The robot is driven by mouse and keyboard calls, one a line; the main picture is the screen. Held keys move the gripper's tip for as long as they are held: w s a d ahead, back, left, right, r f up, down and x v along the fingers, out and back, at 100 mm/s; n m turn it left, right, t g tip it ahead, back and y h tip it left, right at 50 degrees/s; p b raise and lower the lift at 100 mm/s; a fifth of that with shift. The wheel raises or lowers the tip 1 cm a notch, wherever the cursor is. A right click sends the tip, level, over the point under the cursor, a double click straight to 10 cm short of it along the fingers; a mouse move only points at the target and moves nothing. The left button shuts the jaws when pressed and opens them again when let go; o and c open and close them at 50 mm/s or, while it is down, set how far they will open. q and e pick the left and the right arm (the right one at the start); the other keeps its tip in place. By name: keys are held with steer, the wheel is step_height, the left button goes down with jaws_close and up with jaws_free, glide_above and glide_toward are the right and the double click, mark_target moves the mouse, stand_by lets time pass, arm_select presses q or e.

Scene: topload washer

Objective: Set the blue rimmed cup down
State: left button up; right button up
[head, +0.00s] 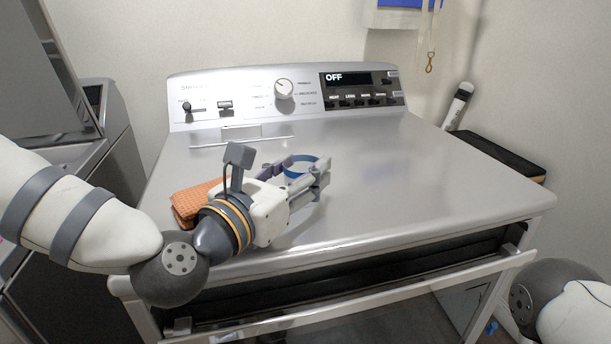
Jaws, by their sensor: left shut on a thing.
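The blue rimmed cup (301,158) is at the left-middle of the washer's top, partly hidden by my left gripper. Mainly its blue rim shows. My left gripper (303,174) reaches in from the left with its fingers shut on the cup, low over the grey metal top of the washer (420,180). I cannot tell whether the cup touches the surface. My right gripper is out of view; only part of my right arm shows at the lower right.
An orange-brown textured object (190,202) lies on the top behind my left wrist. The control panel (285,92) with a display reading OFF stands at the back. The top's middle and right are clear. A dark gap (400,260) runs along the front.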

arm_select(q)
steer(key=shift+s+a+r, duration=0.2)
steer(key=shift+s+a, duration=0.05)
steer(key=shift+s, duration=0.25)
steer(key=shift+w+f, duration=0.1)
steer(key=shift+w, duration=0.05)
steer(key=o, duration=0.8)
steer(key=shift+w+f, duration=0.1)
steer(key=shift+f, duration=0.1)
steer(key=o, duration=0.4)
steer(key=shift+d+r, duration=0.1)
steer(key=shift+o, duration=0.2)
